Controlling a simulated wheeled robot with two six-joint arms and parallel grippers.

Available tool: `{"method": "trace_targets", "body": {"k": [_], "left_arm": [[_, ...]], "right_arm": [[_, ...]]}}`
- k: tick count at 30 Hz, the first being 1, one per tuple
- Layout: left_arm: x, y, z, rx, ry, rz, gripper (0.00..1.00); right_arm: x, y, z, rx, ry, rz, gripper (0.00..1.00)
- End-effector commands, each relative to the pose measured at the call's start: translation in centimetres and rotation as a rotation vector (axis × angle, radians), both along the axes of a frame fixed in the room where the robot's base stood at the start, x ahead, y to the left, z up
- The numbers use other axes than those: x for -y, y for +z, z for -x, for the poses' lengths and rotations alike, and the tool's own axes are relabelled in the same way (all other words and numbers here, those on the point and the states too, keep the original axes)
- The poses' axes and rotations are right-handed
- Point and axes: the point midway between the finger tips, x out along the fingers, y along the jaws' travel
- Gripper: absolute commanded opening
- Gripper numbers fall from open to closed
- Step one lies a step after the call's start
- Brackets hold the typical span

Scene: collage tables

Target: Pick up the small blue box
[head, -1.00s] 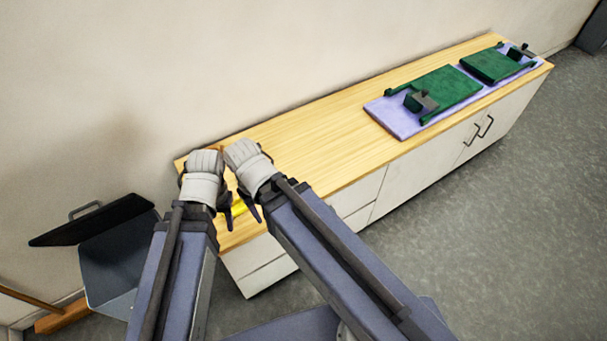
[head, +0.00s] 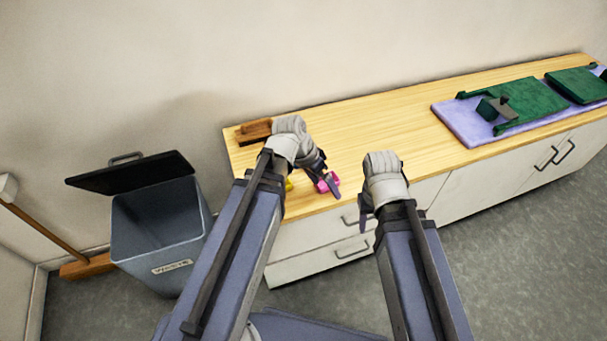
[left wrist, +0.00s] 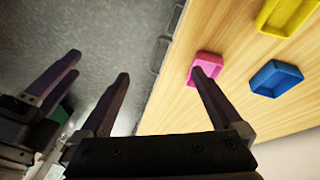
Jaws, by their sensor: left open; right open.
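The small blue box (left wrist: 277,79) is a shallow open tray on the wooden counter, right of my left gripper's fingers in the left wrist view. In the head view it does not show, probably behind my left arm. My left gripper (head: 322,184) is open and empty over the counter's near edge; its spread fingers also show in the left wrist view (left wrist: 164,74). One finger overlaps a pink box (left wrist: 208,61); contact cannot be told. My right gripper (head: 364,212) is in front of the counter, apart from the boxes and empty.
A yellow box (left wrist: 287,14) lies beyond the blue one. A brown wooden object (head: 253,131) sits at the counter's left end, and green pieces on a lilac mat (head: 467,124) at the right. A grey waste bin (head: 155,225) stands left. The middle counter is clear.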

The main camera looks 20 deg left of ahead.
Motion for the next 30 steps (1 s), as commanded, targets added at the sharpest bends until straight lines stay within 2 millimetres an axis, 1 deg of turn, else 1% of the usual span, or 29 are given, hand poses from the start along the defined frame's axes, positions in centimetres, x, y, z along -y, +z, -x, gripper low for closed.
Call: {"method": "trace_targets", "body": {"k": [1, 3, 5, 6, 9, 12, 15, 18, 20, 25, 30], "left_arm": [[-1.4, -3.1, -1.8, 0.058, -0.006, 0.060, 1.00], [-3.2, -4.4, -3.8, 0.157, -0.030, 0.139, 1.00], [-4.9, -5.2, -5.5, 0.252, -0.044, 0.192, 1.00], [-6.1, -5.6, -6.4, 0.315, -0.050, 0.222, 1.00], [-9.0, -6.0, -8.4, 0.460, -0.056, 0.268, 1.00], [-11.5, -6.1, -9.7, 0.576, -0.055, 0.288, 1.00], [-13.4, -6.1, -10.5, 0.662, -0.052, 0.295, 1.00], [-14.7, -5.9, -11.0, 0.717, -0.050, 0.294, 1.00], [-15.1, -5.8, -11.1, 0.735, -0.048, 0.295, 1.00], [-15.3, -5.6, -11.2, 0.751, -0.048, 0.294, 1.00], [-14.6, -6.4, -12.0, 0.749, -0.051, 0.295, 1.00]], "right_arm": [[0.0, -3.8, 0.0, 0.000, 0.000, 0.000, 0.50], [0.0, -6.3, 0.0, 0.000, 0.000, 0.000, 0.50], [0.0, -8.3, 0.0, 0.000, 0.000, 0.001, 0.50], [0.0, -9.5, 0.0, 0.000, 0.000, 0.001, 0.50], [0.0, -11.8, 0.0, 0.000, 0.001, 0.001, 0.50], [0.0, -13.5, 0.0, 0.000, 0.001, 0.001, 0.50], [0.0, -14.6, 0.0, 0.000, 0.001, 0.001, 0.50], [0.0, -15.2, 0.0, 0.000, 0.001, 0.001, 0.50], [0.0, -15.3, 0.0, 0.000, 0.001, 0.001, 0.50], [0.0, -15.3, 0.0, 0.000, 0.001, 0.001, 0.50], [0.1, -16.1, 0.0, 0.001, 0.001, 0.002, 0.50]]}}
